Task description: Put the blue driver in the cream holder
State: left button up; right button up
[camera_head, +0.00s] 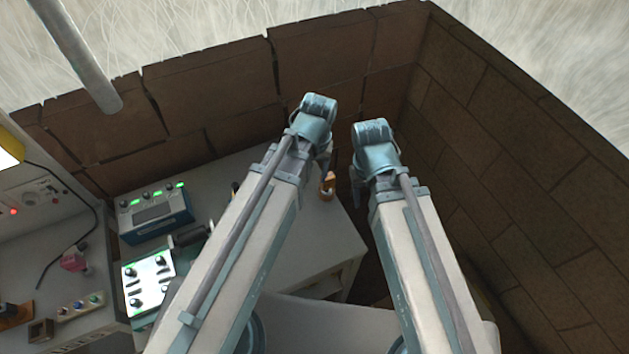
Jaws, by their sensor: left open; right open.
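I cannot make out the blue driver or the cream holder for certain. A cream strip with several small coloured tops (80,306), one of them blue, lies at the lower left, too small to identify. My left gripper (325,158) is open, pointing down over the far right part of the worktable, mostly hidden by its own wrist. My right gripper (357,185) is open and hangs just past the table's right edge. An orange object (327,187) with a dark upper part stands on the table just below my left gripper; I see no contact.
A blue instrument box (155,214) and a lit white panel (149,284) stand on the left. A pink object (74,260) and a small brown box (40,331) are further left. Brick walls (210,100) close off the back and right. Bare tabletop (310,235) shows between my arms.

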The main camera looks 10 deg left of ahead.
pick_arm(q)
jog(key=s+d+m, duration=0.1)
jog(key=s+m, duration=0.1)
jog(key=s, duration=0.1)
jog(key=s+d+m, duration=0.1)
jog(key=s+m, duration=0.1)
jog(key=shift+s+d, duration=0.15)
jog(key=shift+d, duration=0.2)
notch_tip(320, 180, down, 10)
jog(key=b, duration=1)
